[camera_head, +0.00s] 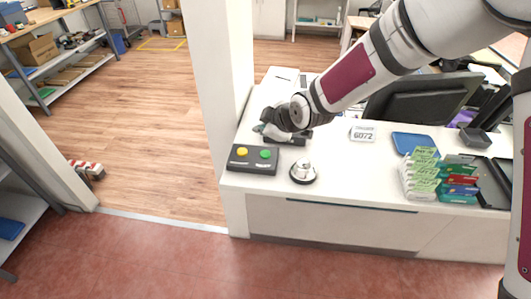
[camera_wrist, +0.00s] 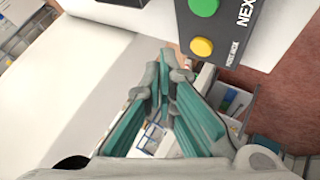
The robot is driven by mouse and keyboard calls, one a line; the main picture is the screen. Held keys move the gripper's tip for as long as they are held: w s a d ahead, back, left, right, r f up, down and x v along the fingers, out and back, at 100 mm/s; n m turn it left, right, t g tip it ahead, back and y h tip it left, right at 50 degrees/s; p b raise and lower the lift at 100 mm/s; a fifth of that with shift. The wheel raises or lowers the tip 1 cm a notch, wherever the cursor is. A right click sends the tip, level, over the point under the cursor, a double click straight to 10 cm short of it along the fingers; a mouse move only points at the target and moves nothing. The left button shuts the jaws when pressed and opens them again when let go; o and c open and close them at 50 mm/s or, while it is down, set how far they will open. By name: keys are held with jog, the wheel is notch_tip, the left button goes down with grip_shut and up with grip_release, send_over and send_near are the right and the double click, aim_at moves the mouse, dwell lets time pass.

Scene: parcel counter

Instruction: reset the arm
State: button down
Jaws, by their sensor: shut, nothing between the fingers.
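My arm reaches from the right over the white counter (camera_head: 340,180) in the head view. My gripper (camera_head: 268,130) is at its end, over the counter's left part, behind the button box (camera_head: 252,160). In the wrist view my gripper (camera_wrist: 168,72) has its fingertips close together with nothing held between them. The button box also shows in the wrist view (camera_wrist: 225,30), beyond the fingertips, with a green and a yellow button. I cannot tell the exact height of the fingertips above the counter.
A service bell (camera_head: 303,172) stands right of the button box. A number sign (camera_head: 362,134), a blue tray (camera_head: 413,143) and a rack of leaflets (camera_head: 422,175) stand further right. A black monitor (camera_head: 420,98) is behind. The reddish floor in front is clear.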

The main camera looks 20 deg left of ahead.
jog(key=s+d+r+m+t+h, duration=0.1)
jog(key=s+d+r+m+h, duration=0.15)
jog(key=d+r, duration=0.5)
jog(key=s+d+r+m+h, duration=0.1)
jog(key=d+r+m, duration=0.3)
jog(key=d, duration=0.6)
jog(key=s+d+r+m+t+h, duration=0.1)
jog(key=s+d+r+m+h, duration=0.15)
jog(key=d+r, duration=0.45)
jog(key=s+d+r+m+g+h, duration=0.1)
jog(key=s+d+r+m, duration=0.1)
jog(key=s+d+m, duration=0.9)
jog(key=s+d, duration=0.6)
jog(key=s, duration=0.3)
jog(key=shift+s+r+g+h, duration=0.15)
jog(key=shift+r+g+h, duration=0.1)
jog(key=shift+g+h, duration=0.05)
